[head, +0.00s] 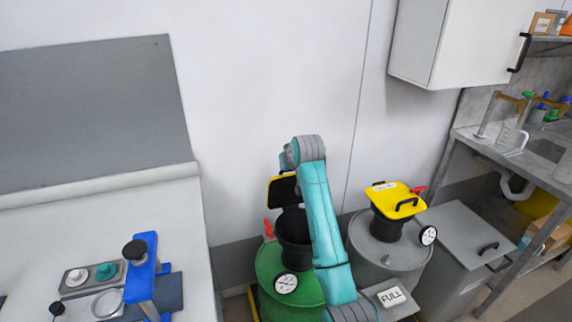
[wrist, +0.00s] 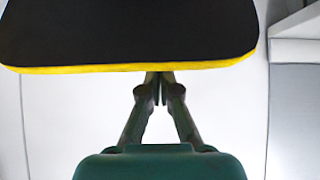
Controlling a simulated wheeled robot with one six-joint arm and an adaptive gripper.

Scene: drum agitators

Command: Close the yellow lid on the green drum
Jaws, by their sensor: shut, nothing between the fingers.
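The green drum (head: 268,272) stands in the head view with a black neck and a round gauge on its front. Its yellow lid (head: 273,190) is open, standing steeply tilted above the back of the neck. In the wrist view, the black face of the lid (wrist: 125,30) with its yellow edge fills the top. My gripper (wrist: 160,82) is shut and empty, its fingertips meeting at the lid's yellow edge and partly hidden there. I cannot tell whether they touch it. In the head view, my arm covers part of the lid and drum, and my fingers are hidden.
A grey drum (head: 372,262) with a closed yellow lid (head: 396,200) stands to the right. A white bench (head: 190,230) with a blue device (head: 142,275) is at left. The wall (head: 270,80) is close behind the drums.

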